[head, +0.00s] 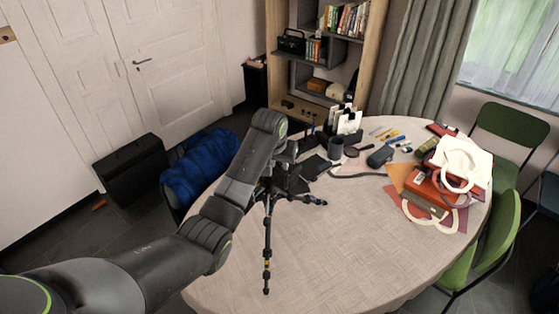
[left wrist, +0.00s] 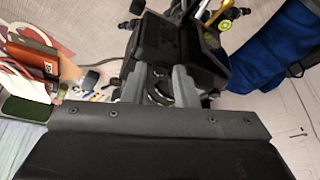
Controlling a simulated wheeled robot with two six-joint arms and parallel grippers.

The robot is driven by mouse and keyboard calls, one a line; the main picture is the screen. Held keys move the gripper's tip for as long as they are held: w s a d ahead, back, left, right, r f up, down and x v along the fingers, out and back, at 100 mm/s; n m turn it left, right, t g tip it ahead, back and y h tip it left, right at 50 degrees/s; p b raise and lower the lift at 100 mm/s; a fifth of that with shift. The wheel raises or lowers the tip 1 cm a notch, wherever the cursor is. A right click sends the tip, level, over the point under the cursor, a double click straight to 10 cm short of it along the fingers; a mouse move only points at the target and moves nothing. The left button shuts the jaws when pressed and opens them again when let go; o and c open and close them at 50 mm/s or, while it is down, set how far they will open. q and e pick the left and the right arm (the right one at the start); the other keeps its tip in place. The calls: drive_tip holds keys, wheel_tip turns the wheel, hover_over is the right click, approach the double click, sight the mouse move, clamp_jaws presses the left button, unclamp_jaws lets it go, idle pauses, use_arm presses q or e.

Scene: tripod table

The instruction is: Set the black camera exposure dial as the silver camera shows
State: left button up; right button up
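A black camera (left wrist: 160,45) sits on a tripod (head: 267,240) that stands on the round table. In the head view my arm hides most of the camera. My left gripper (head: 290,152) is at the camera. In the left wrist view its two grey fingers (left wrist: 159,88) stand apart on either side of a dark round part (left wrist: 158,95) with a pale ring edge, perhaps the dial. I cannot tell whether the fingers touch it, and no dial marking can be read. I cannot make out a silver camera. My right gripper is not in view.
The round table (head: 340,250) is clear at its front. A dark mug (head: 336,148), a dark grey object with a strap (head: 380,156), pens and a red bag (head: 430,190) lie behind and to the right. Green chairs (head: 490,240) stand at the right, a blue bundle (head: 200,168) at the left.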

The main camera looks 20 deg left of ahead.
use_arm(q)
drive_tip(key=shift+s, duration=0.15)
drive_tip(key=c, duration=0.3)
clamp_jaws()
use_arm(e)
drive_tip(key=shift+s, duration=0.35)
